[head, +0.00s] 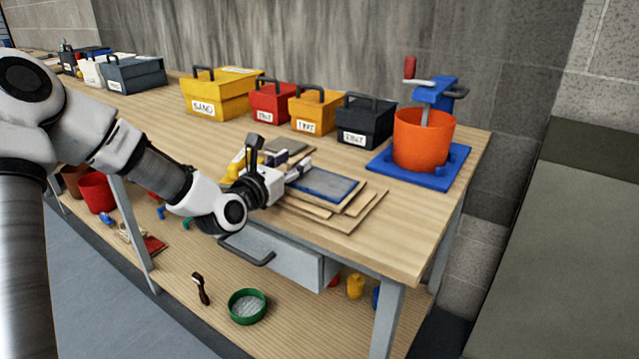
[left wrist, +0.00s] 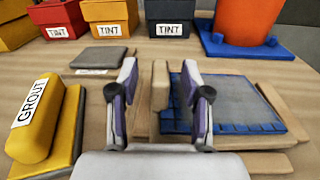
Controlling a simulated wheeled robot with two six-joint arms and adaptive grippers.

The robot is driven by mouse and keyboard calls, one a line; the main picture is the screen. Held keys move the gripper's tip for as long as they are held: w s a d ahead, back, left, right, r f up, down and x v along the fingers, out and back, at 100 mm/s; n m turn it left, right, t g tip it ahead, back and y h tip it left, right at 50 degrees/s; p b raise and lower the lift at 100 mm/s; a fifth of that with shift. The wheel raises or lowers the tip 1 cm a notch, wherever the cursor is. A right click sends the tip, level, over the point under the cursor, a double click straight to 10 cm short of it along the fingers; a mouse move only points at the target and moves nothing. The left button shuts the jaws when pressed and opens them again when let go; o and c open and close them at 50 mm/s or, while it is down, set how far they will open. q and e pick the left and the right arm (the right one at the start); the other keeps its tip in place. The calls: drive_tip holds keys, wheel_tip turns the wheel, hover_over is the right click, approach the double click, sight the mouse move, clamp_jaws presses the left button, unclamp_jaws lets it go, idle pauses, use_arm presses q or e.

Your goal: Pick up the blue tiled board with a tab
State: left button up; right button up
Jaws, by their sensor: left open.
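The blue tiled board (head: 325,185) lies on a stack of thin wooden boards near the front edge of the bench. In the left wrist view the board (left wrist: 235,104) shows a grey face with blue tiles along its edges. Its upright wooden tab (left wrist: 160,90) stands at the board's left side. My left gripper (head: 298,168) is open at the left end of the board. In the left wrist view the gripper's fingers (left wrist: 157,80) stand apart, one on each side of the tab, with gaps showing. My right gripper is not in view.
A yellow grout float (left wrist: 38,125) lies left of the gripper, and a flat grey piece (left wrist: 103,57) lies behind. Tint boxes (head: 365,122) and a yellow sand box (head: 220,95) line the back. An orange bucket (head: 423,140) stands on a blue base (head: 400,176) at right.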

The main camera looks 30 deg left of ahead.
use_arm(q)
drive_tip(key=shift+w+d, duration=0.1)
drive_tip(key=shift+w, duration=0.8)
drive_tip(key=shift+s, duration=0.15)
drive_tip(key=shift+c, duration=0.4)
clamp_jaws()
drive_tip(key=shift+r, duration=0.15)
